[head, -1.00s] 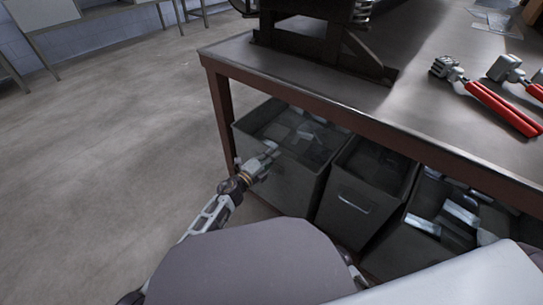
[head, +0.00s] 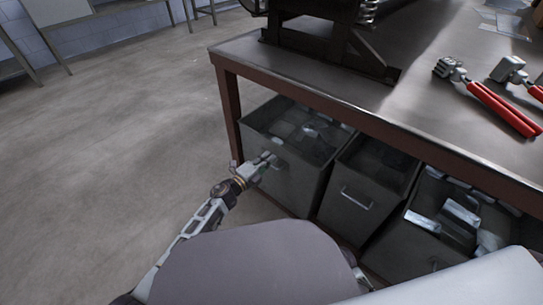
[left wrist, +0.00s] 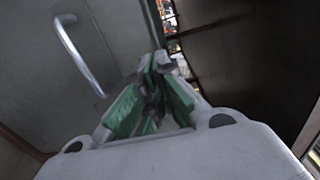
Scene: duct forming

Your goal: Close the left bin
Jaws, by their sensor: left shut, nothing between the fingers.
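The left bin (head: 292,188) is a grey metal bin under the near left corner of the workbench, with loose metal pieces inside. Its open top shows in front of the bench edge. My left gripper (head: 268,160) is shut and empty, just in front of the bin's front face, below the rim and near its handle. In the left wrist view, the fingers with green pads (left wrist: 153,92) are together, beside the bin's front (left wrist: 35,85) and its handle (left wrist: 80,55). Contact with the bin cannot be told. My right gripper is not in view.
A middle bin (head: 352,205) and a right bin (head: 440,225) holding metal pieces stand alongside under the workbench (head: 330,85). The bench leg (head: 230,110) is close to the left bin. Red-handled tools (head: 500,108) lie on top.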

